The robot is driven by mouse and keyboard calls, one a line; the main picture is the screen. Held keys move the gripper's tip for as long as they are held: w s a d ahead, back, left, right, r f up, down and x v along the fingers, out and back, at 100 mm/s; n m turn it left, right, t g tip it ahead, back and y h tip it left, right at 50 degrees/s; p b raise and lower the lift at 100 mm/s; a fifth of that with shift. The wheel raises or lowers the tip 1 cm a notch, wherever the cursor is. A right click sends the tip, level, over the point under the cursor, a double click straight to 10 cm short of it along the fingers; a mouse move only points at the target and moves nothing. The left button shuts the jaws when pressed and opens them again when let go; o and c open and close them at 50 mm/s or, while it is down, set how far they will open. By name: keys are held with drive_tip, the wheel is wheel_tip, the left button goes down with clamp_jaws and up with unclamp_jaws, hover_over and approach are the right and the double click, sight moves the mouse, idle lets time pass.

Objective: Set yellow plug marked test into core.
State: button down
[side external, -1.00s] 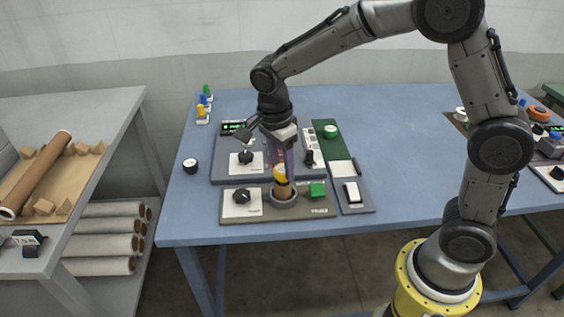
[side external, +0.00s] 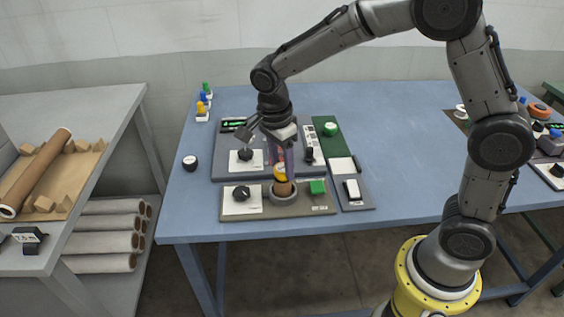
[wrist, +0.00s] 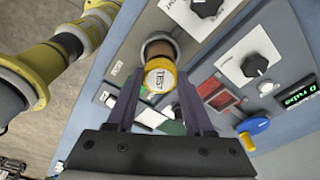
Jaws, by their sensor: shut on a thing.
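The yellow plug (side external: 281,173) shows at the top of the brown core (side external: 285,188) in the side view. The core stands in a grey round holder (side external: 286,198) on the front panel. In the wrist view the plug (wrist: 160,78) faces me with its TEST label, between the two fingers of my gripper (wrist: 160,98). My gripper (side external: 282,163) points down and is shut on the plug. The core's brown wall (wrist: 160,50) shows behind the plug in the wrist view. The fingers partly hide the plug, and I cannot tell how deep it sits.
A black knob (side external: 241,193) and a green button (side external: 317,187) flank the holder. The press panel (side external: 225,165) lies behind. Green, blue and yellow pegs (side external: 202,108) stand at the back left.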

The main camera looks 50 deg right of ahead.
drive_tip(key=shift+f, duration=0.3)
idle(0.5)
unclamp_jaws()
idle(0.5)
drive_tip(key=shift+r, duration=3.5)
